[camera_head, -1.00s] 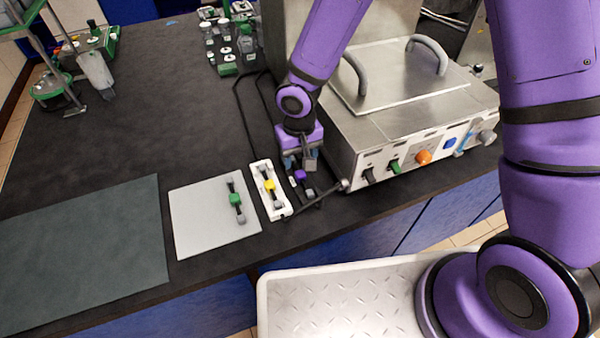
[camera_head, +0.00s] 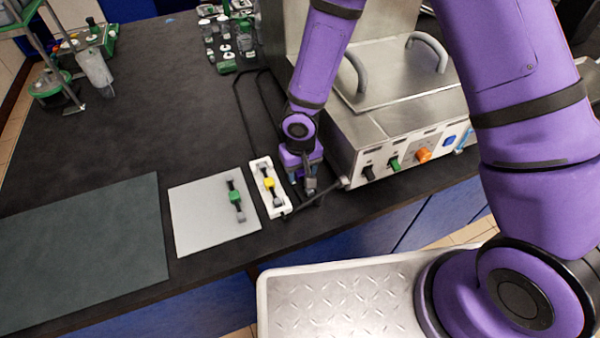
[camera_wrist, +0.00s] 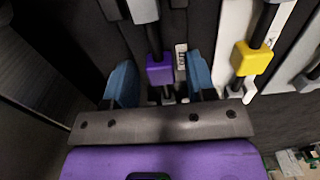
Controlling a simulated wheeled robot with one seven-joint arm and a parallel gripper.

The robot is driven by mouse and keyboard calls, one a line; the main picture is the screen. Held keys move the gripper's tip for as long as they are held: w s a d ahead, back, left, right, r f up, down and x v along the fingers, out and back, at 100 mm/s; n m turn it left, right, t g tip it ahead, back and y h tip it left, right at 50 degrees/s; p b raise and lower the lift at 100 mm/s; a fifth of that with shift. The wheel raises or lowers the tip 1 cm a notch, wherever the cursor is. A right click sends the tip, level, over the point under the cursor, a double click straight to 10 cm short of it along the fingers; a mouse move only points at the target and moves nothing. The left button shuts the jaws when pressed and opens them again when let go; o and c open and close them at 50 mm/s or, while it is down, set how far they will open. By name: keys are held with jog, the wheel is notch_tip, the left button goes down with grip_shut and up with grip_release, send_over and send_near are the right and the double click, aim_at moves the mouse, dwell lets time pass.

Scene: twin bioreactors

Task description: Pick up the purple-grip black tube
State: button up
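The purple-grip black tube lies on the dark bench; its purple grip (camera_wrist: 159,69) shows in the wrist view between my two blue fingers. My gripper (camera_wrist: 162,84) is open around the grip, with a gap visible on each side. In the head view my gripper (camera_head: 308,188) is low over the bench beside the steel unit and hides the tube. I cannot tell how far the fingertips are above the bench.
A yellow-grip tube (camera_head: 269,183) lies in a white holder (camera_head: 259,165) just left of my gripper. A green-grip tube (camera_head: 235,197) lies on a grey mat (camera_head: 200,225). The steel unit (camera_head: 400,125) with coloured knobs stands close on the right.

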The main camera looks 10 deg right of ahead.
jog(key=c, duration=0.8)
jog(key=shift+r, duration=0.15)
